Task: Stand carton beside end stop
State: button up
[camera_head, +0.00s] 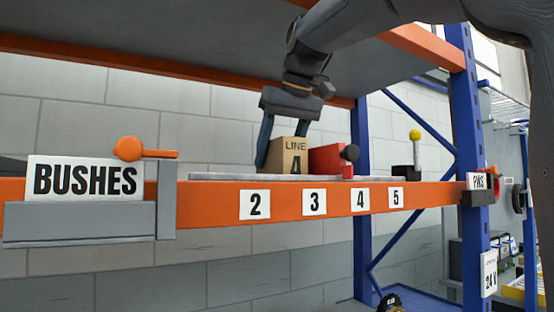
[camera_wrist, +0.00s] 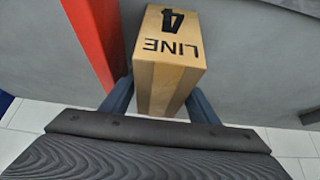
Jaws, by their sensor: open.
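The tan carton (camera_head: 287,158), marked LINE 4, stands upright on the shelf's pale track (camera_head: 225,177). It also shows in the wrist view (camera_wrist: 168,55). My gripper (camera_head: 283,150) points down over the carton with its fingers open, one on each side; the wrist view shows both fingers beside it. Whether they touch it I cannot tell. A red block (camera_head: 324,158) stands just right of the carton in the head view, and at left in the wrist view (camera_wrist: 95,40). I cannot tell whether this is the end stop.
A black ball knob (camera_head: 350,153) is by the red block. Farther right is a black block with a yellow-knobbed post (camera_head: 415,150). The orange beam (camera_head: 330,217) carries labels 2 to 5. A BUSHES sign (camera_head: 85,180) and orange handle (camera_head: 128,149) are at left.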

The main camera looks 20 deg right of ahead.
aim_at(297, 170)
jog(key=s+b, duration=0.1)
jog(key=s, duration=0.2)
jog(key=s+d+b, duration=0.1)
jog(key=s, duration=0.2)
jog(key=s+d+b, duration=0.1)
jog(key=s, duration=0.2)
jog(key=shift+s+r, duration=0.1)
jog(key=shift+s, duration=0.2)
jog(key=shift+s+d+b, duration=0.1)
jog(key=shift+s+b, duration=0.25)
jog(key=shift+b, duration=0.75)
jog(key=shift+s+d+r+b, duration=0.1)
jog(key=shift+s+r+b, duration=0.05)
jog(key=shift+s+b, duration=0.75)
